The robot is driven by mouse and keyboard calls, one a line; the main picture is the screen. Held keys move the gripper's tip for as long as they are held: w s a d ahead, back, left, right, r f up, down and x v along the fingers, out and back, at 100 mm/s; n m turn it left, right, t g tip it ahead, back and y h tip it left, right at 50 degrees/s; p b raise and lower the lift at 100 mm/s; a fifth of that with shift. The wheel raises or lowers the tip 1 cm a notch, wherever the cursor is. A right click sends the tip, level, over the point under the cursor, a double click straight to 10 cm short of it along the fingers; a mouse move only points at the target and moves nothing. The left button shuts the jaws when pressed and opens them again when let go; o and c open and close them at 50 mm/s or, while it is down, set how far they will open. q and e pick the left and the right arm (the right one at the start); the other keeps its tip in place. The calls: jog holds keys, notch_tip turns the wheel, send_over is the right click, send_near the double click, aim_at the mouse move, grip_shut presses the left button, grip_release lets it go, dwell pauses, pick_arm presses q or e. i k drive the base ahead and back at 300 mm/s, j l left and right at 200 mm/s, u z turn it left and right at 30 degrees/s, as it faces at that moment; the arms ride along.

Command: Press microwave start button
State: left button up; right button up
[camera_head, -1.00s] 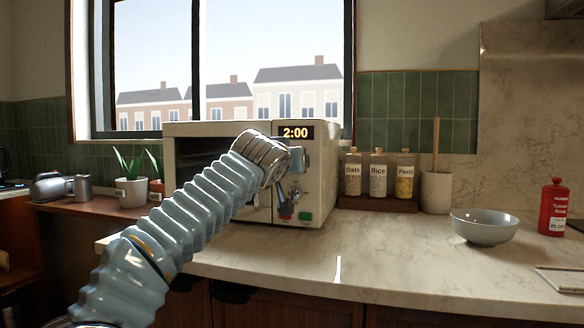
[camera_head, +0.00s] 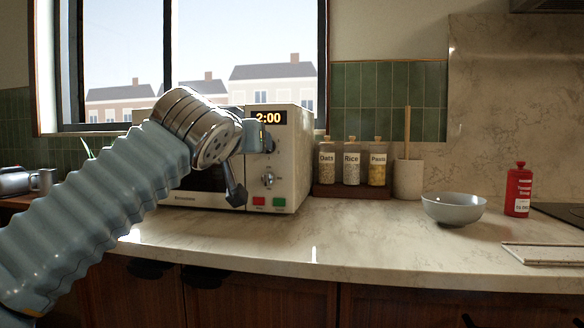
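The white microwave (camera_head: 292,150) stands on the counter, left of centre, and its display reads 2:00. At the bottom of its control panel are a green button (camera_head: 279,202) and a red button (camera_head: 258,201) with small labels too blurred to read surely. A knob (camera_head: 267,181) sits above them. My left gripper (camera_head: 254,168) is in front of the panel's left side, up and left of the green button, with its two fingers apart and nothing between them. My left arm hides much of the microwave door. My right gripper is not in view.
A rack (camera_head: 350,191) with oats, rice and pasta jars and a utensil crock (camera_head: 408,180) stand right of the microwave. A grey bowl (camera_head: 453,209) and a red bottle (camera_head: 518,190) are farther right. The counter front (camera_head: 330,240) is clear.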

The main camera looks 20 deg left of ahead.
aim_at(276, 202)
jog(key=k+l, duration=0.2)
jog(key=k, duration=0.3)
jog(key=k+l, duration=0.25)
jog(key=k, duration=0.2)
